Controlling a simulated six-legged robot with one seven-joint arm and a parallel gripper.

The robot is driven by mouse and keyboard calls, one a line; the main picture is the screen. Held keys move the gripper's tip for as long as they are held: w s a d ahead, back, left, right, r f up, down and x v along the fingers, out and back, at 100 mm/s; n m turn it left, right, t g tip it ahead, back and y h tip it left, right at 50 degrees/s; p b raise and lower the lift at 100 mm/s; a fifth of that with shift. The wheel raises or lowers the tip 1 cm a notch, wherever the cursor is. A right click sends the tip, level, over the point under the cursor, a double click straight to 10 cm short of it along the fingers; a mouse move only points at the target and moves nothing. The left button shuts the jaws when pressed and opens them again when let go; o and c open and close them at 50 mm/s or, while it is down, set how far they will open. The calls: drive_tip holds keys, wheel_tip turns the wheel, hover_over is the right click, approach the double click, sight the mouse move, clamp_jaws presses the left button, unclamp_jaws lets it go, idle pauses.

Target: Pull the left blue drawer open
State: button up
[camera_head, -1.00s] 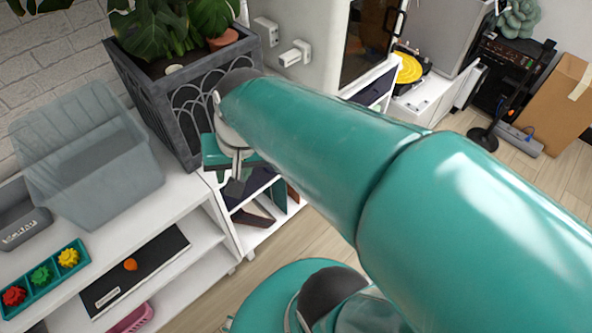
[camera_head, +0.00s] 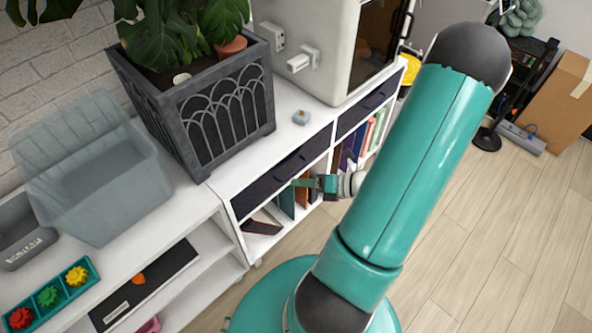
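The left blue drawer (camera_head: 258,191) is a dark navy front under the white top of the shelf unit, below and right of the planter. It looks shut, with a dark handle along its front. My gripper (camera_head: 302,183) is in front of the shelf unit, just below the right part of this drawer's front, its fingers pointing left. It looks apart from the handle, though contact is hard to judge from this angle. The fingers are small and seen side-on, so their opening is unclear. The right blue drawer (camera_head: 366,109) is shut, farther right.
Books (camera_head: 371,133) stand in the open compartments below the drawers. The grey planter (camera_head: 215,105), a small grey object (camera_head: 301,117) and a white cabinet-like machine (camera_head: 312,35) stand on top. A translucent bin (camera_head: 100,190) is at left. The wooden floor (camera_head: 480,235) at right is clear.

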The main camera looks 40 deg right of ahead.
drive_tip(key=s+d+f+m+t+h, duration=0.3)
drive_tip(key=s+d+f+m+h, duration=0.3)
drive_tip(key=m, duration=0.6)
drive_tip(key=d+x, duration=0.1)
drive_tip(key=x, duration=1.4)
drive_tip(key=shift+w+f, duration=0.1)
drive_tip(key=shift+w, duration=0.05)
clamp_jaws()
